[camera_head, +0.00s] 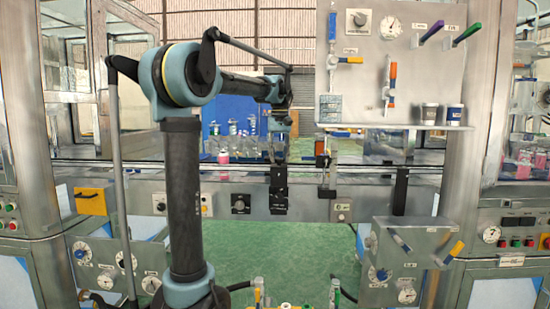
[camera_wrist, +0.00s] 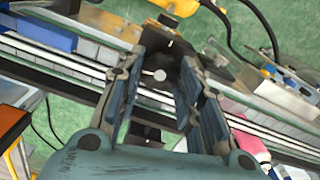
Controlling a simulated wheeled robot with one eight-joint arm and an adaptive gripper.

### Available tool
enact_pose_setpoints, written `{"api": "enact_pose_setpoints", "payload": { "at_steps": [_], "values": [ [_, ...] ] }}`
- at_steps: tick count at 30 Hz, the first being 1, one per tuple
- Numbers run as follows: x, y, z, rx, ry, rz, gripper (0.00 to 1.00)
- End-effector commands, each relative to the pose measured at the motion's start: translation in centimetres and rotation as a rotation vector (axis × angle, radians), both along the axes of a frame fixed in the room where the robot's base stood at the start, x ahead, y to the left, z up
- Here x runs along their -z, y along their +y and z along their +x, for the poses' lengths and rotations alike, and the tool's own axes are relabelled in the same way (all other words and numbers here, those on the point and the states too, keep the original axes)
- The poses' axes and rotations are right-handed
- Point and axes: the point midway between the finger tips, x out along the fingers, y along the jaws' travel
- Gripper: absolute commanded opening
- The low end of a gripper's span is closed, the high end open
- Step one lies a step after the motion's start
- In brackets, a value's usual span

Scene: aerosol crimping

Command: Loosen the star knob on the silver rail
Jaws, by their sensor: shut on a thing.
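In the wrist view my gripper (camera_wrist: 172,58) reaches down over the silver rail (camera_wrist: 70,62), its blue-padded fingers on either side of a dark knob (camera_wrist: 186,72). The gripper is shut on this knob, which is partly hidden and shaded, so its star shape is not clear. A small round silver end (camera_wrist: 160,75) shows beside it. In the head view my gripper (camera_head: 279,152) is small, above the rail (camera_head: 370,167) and a black bracket (camera_head: 278,190).
A grey panel (camera_head: 360,95) with dials and coloured handles stands right of my arm. Pink-capped cans (camera_head: 224,155) stand behind the rail. An orange-topped post (camera_head: 321,155) is close on the right. A yellow part with a cable (camera_wrist: 178,8) lies beyond the fingertips.

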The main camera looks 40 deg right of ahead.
Motion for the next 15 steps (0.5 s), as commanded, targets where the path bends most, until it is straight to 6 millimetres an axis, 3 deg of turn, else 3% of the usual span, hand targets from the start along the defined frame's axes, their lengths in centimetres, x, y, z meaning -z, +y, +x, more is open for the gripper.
{"api": "enact_pose_setpoints", "payload": {
  "at_steps": [5,6,8,15],
  "values": [
    [0.02,0.15,0.31,-0.003,-0.006,0.002,0.1],
    [0.02,0.15,0.31,-0.003,-0.006,0.002,0.38],
    [0.02,0.14,0.29,-0.003,-0.006,0.002,0.52],
    [0.0,0.07,0.11,0.0,-0.003,0.001,0.55]
  ]
}}
